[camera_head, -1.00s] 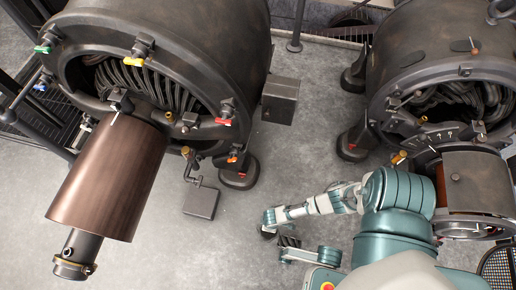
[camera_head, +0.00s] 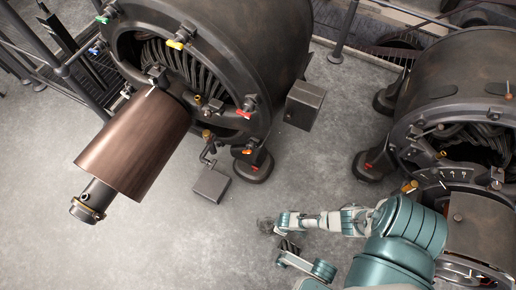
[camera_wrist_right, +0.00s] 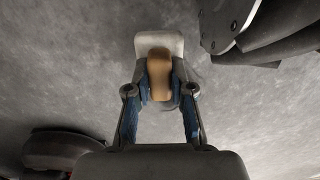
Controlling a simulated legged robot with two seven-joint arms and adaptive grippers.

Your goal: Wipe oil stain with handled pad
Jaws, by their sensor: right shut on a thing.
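My right gripper (camera_wrist_right: 160,92) is shut on the tan handle (camera_wrist_right: 159,72) of a pad (camera_wrist_right: 158,42) in the right wrist view. The pad's light grey plate shows beyond the fingers, over the grey floor. A faint, slightly darker patch on the floor shows around the pad; I cannot tell surely whether it is the oil stain. In the head view a teal and white arm of mine reaches left over the floor, with a small dark shape (camera_head: 267,226) at its end. The pad cannot be made out there. My left gripper cannot be identified in either view.
A large dark dynamo (camera_head: 235,35) with a brown cylinder (camera_head: 135,147) stands at upper left. Another dynamo (camera_head: 460,85) stands at right. The floor (camera_head: 150,245) at lower left is clear.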

